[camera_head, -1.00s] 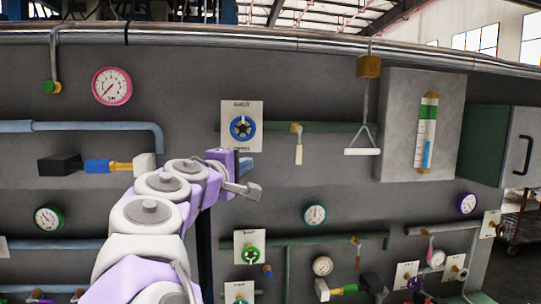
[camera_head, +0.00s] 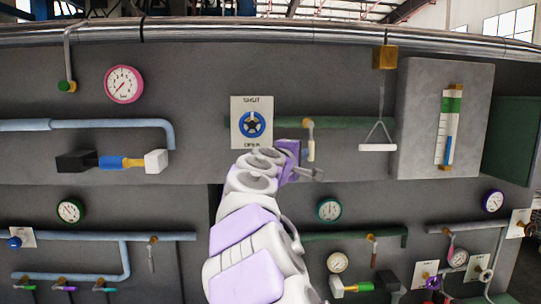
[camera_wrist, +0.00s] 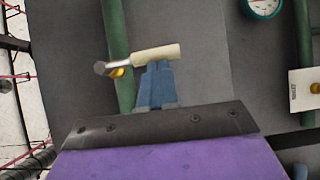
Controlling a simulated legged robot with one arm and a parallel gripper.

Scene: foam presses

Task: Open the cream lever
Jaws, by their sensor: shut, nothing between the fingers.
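The cream lever (camera_head: 311,148) hangs down from a brass pivot on the upper green pipe, across the pipe's line. In the wrist view its cream handle (camera_wrist: 156,53) lies sideways, with a grey stem at the brass pivot (camera_wrist: 117,72). My gripper (camera_wrist: 157,66) has its blue fingers together and empty. Their tips are right at the handle's lower side in the wrist view; I cannot tell whether they touch it. In the head view my gripper (camera_head: 308,158) is at the lever's lower end and partly hides it.
A blue valve wheel (camera_head: 252,124) on a SHUT/OPEN plate is left of the lever. A white triangular pull handle (camera_head: 377,147) hangs to the right, beside a grey box (camera_head: 425,150). Lower pipes carry a teal gauge (camera_head: 329,209) and another lever (camera_head: 373,252).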

